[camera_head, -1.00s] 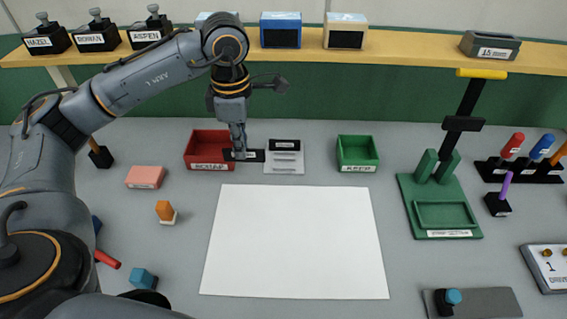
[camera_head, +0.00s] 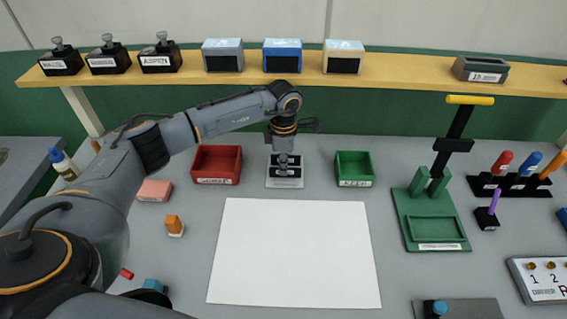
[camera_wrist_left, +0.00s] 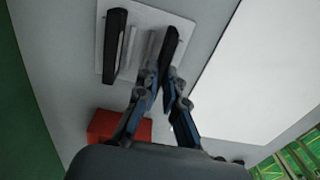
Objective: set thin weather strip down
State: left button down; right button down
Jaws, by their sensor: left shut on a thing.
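My left gripper (camera_head: 284,172) points down over a small pale plate (camera_head: 285,184) between the red and green bins. It is shut on a thin black strip, the weather strip (camera_wrist_left: 172,45), which shows between the fingertips in the left wrist view. The strip is over the front part of the plate (camera_wrist_left: 105,72), roughly parallel to another black strip (camera_wrist_left: 115,47) at the plate's back. A thin grey ridge (camera_wrist_left: 130,45) lies between them. I cannot tell whether the held strip touches the plate. In the head view the gripper hides part of both strips. My right gripper is not in view.
A red bin (camera_head: 217,181) stands left of the plate and a green bin (camera_head: 354,181) right. A white sheet (camera_head: 293,255) lies clear in front. A green press stand (camera_head: 438,232) is farther right. A shelf (camera_head: 400,66) with boxes runs along the back.

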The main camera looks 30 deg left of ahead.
pick_arm(q)
jog(key=shift+f, duration=0.55)
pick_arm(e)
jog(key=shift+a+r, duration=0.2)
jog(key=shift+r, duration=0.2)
pick_arm(q)
jog(key=shift+f, duration=0.1)
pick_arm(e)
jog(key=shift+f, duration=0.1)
pick_arm(q)
jog(key=c, duration=1.9)
grip_release()
jog(key=shift+f, duration=0.1)
jog(key=o, duration=0.4)
jog(key=shift+o, duration=0.2)
